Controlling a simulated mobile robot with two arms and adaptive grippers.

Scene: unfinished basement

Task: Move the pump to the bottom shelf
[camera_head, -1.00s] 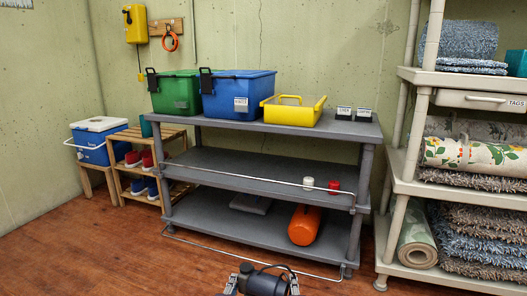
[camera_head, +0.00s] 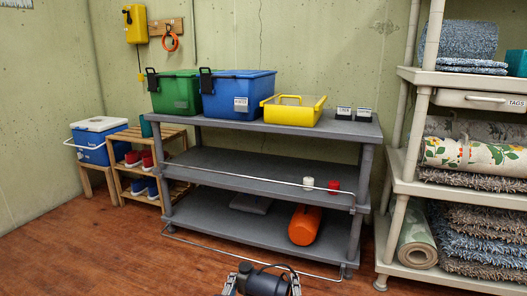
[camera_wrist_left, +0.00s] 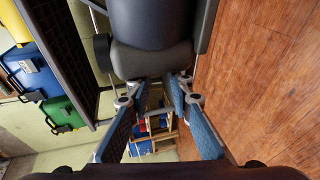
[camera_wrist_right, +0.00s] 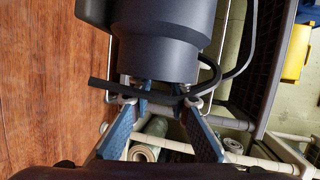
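The dark grey pump (camera_head: 262,283) is at the bottom edge of the head view, in front of the shelf unit and partly cut off. My left gripper (camera_head: 231,286) is at its left end and my right gripper (camera_head: 295,286) at its right end. The left wrist view shows the fingertips (camera_wrist_left: 160,82) closed in at the pump body (camera_wrist_left: 150,58). The right wrist view shows the fingertips (camera_wrist_right: 158,90) at the pump's round end (camera_wrist_right: 165,45), with its black cable beside them. The contact points are partly hidden. The grey bottom shelf (camera_head: 205,215) has free room at its left.
An orange cylinder (camera_head: 305,225) and a flat grey item (camera_head: 251,203) lie on the bottom shelf. A metal rail (camera_head: 250,262) runs low along its front. A beige rack with rugs (camera_head: 415,242) stands at right; a wooden stand (camera_head: 150,135) at left. The floor in front is clear.

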